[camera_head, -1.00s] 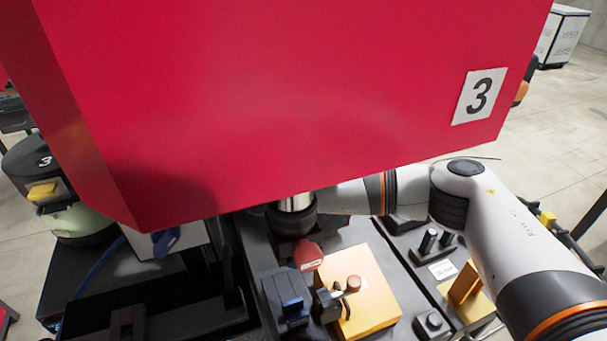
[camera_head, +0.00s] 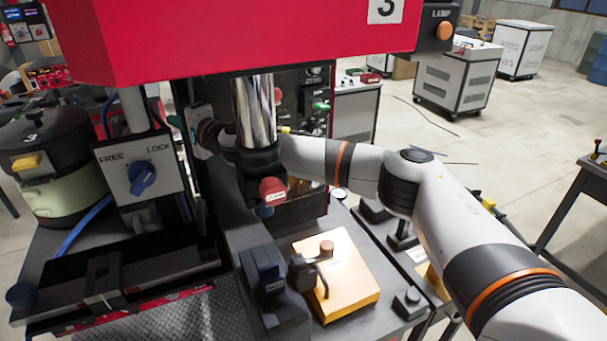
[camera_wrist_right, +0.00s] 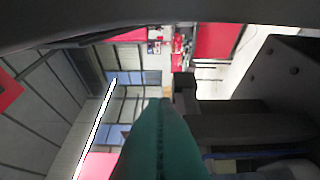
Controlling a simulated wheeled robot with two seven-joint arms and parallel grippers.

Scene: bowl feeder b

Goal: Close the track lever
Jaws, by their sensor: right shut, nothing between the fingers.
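No part is labelled as the track lever, so I cannot tell which one it is. A panel (camera_head: 112,174) marked FREE and LOCK carries a blue knob (camera_head: 142,178), whose handle slants up to the right, toward LOCK. A small dark lever with a copper-coloured knob (camera_head: 327,247) stands at the yellow block (camera_head: 350,288). My right arm reaches leftward behind the chrome column; its gripper (camera_head: 181,123) is shut and empty, partly hidden beside the panel. In the right wrist view a green shape (camera_wrist_right: 160,145) fills the lower middle. My left gripper is not in view.
The red housing (camera_head: 240,40) overhangs the bench. The chrome column (camera_head: 254,110) stands in front of my right wrist. A round black-and-green bowl unit (camera_head: 55,165) is at the left. Open floor (camera_head: 470,150) with white cabinets (camera_head: 458,80) lies behind.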

